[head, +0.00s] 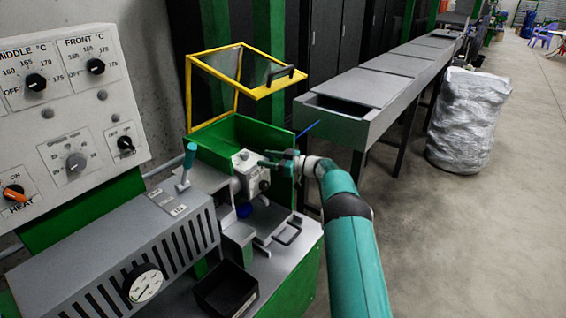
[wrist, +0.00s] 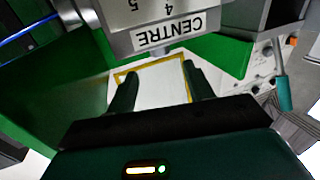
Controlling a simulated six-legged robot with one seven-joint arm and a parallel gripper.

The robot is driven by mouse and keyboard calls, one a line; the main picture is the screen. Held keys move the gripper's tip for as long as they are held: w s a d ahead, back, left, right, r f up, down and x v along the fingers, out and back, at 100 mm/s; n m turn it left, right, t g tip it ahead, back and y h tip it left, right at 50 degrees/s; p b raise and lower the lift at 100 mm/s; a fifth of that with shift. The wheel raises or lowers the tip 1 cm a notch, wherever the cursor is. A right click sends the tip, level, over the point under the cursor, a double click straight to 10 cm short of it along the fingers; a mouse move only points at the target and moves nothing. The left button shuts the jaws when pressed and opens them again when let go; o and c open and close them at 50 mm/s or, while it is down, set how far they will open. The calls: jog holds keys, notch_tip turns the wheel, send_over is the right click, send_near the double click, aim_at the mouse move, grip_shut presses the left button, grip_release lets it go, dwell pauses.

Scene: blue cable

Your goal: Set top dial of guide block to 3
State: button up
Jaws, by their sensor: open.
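The guide block (head: 251,178) is a small pale grey block inside the green frame of the machine, under the raised yellow guard. Small dark round details show on its face in the head view, but the dial settings are too small to read. In the wrist view the block (wrist: 165,22) fills the top middle, upside down, with a "CENTRE" label and the numbers 4 and 5. The top dial's pointer cannot be made out. My gripper (head: 268,160) is at the block's upper right side. Its fingers are apart and empty in the wrist view (wrist: 160,85), close to the block.
The yellow guard (head: 228,118) with a black handle stands open above the block. A blue cable (head: 308,128) shows right of the machine. A grey trough (head: 350,125) extends behind.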

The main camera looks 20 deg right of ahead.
jog(key=v, duration=0.6)
dwell(0.3)
